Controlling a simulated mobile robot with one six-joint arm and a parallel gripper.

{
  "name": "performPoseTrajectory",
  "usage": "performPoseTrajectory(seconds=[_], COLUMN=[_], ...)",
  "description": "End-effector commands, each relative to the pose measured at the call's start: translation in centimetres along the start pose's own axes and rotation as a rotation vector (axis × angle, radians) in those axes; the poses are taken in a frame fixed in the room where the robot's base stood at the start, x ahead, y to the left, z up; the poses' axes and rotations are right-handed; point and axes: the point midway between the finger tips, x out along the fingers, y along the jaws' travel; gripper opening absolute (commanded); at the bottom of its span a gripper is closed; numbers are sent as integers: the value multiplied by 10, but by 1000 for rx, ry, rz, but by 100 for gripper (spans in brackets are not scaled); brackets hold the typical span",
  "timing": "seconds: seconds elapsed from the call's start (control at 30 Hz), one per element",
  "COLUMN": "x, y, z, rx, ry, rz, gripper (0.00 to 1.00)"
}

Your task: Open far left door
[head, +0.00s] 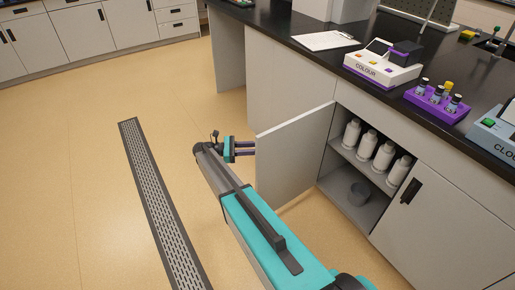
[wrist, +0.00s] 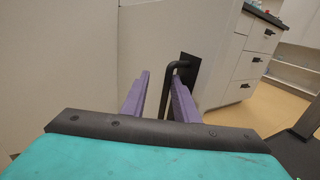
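The far left door (head: 295,155) is a light grey cabinet door under the black bench top, standing swung well open. My gripper (head: 252,148) is at the free edge of the door, on its outer side. In the wrist view, the door (wrist: 165,40) fills the upper middle. Its black bar handle (wrist: 169,78) on a dark plate lies between the two purple fingers of my gripper (wrist: 163,85). The fingers are apart, with a gap between the left finger and the bar. The bar is close to the right finger; contact is unclear. The handle is hidden in the head view.
A floor grate (head: 160,195) runs left of my arm. The floor further left is clear.

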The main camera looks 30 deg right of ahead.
Motion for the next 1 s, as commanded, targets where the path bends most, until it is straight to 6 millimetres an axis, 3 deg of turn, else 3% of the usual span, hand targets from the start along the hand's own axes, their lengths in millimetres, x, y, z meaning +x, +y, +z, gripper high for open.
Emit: performPoseTrajectory(seconds=[0.37, 0.8, 1.0], x=[-10, -63, -76], y=[0, 1, 0], z=[1, 2, 1], rx=[2, 0, 1], ry=[-1, 0, 0], rz=[2, 4, 4], gripper=[27, 27, 27])
